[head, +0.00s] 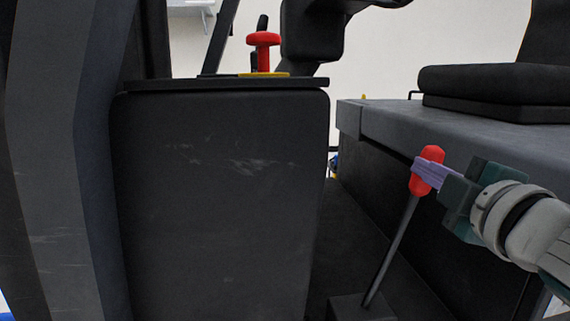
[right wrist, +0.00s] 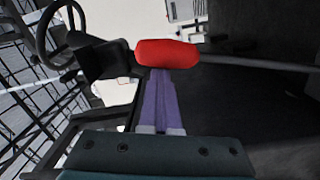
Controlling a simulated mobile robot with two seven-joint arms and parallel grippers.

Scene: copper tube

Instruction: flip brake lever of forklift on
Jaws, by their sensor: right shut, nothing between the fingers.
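The brake lever is a grey rod with a red knob (head: 427,170). In the head view it rises from a dark base at the bottom and leans to the right. My right gripper (head: 430,171) is shut, with its purple fingers at the red knob and nothing between them. In the right wrist view the red knob (right wrist: 167,53) lies just past the tips of the shut fingers (right wrist: 160,72); I cannot tell whether they touch it. My left gripper is not in view.
A dark console (head: 220,190) stands left of the lever, with a red mushroom button (head: 263,40) on top. A black seat (head: 495,82) on a grey body (head: 460,145) is at the right. A steering wheel (right wrist: 60,30) shows in the right wrist view.

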